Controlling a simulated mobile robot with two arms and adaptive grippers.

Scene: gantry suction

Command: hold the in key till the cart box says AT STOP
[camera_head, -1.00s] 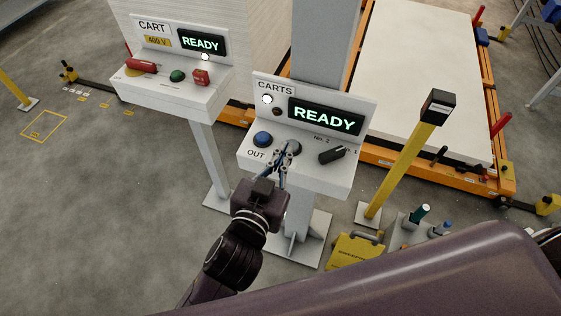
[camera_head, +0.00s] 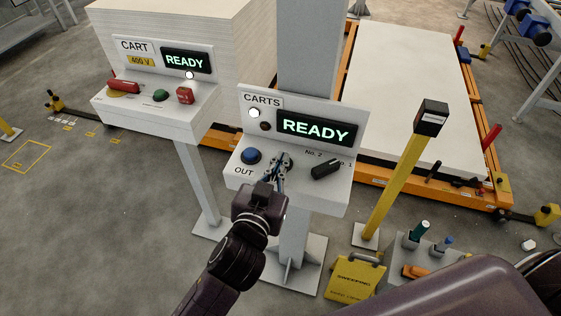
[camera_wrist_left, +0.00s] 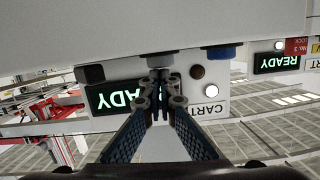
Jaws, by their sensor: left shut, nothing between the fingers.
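The CARTS box (camera_head: 232,178) stands on a grey post, and its display (camera_head: 316,128) reads READY. The round blue OUT key (camera_head: 252,156) is on the left of its sloping top. My left gripper (camera_head: 275,164) is shut and empty, with its tips at the spot right of the OUT key. The in key there is mostly hidden behind the fingers; I cannot tell whether the tips touch or press it. The left wrist view shows the box upside down, with the shut fingertips (camera_wrist_left: 160,92) close to its face and the blue key (camera_wrist_left: 218,52) beside them. My right gripper is not in view.
A second box, marked CART 400 V (camera_head: 155,122), also reads READY. A black selector knob (camera_head: 326,168) is right of the fingers. A yellow post (camera_head: 400,185), a yellow sweeping sign (camera_head: 355,276) and an orange-framed cart (camera_head: 380,176) with white sheets stand to the right.

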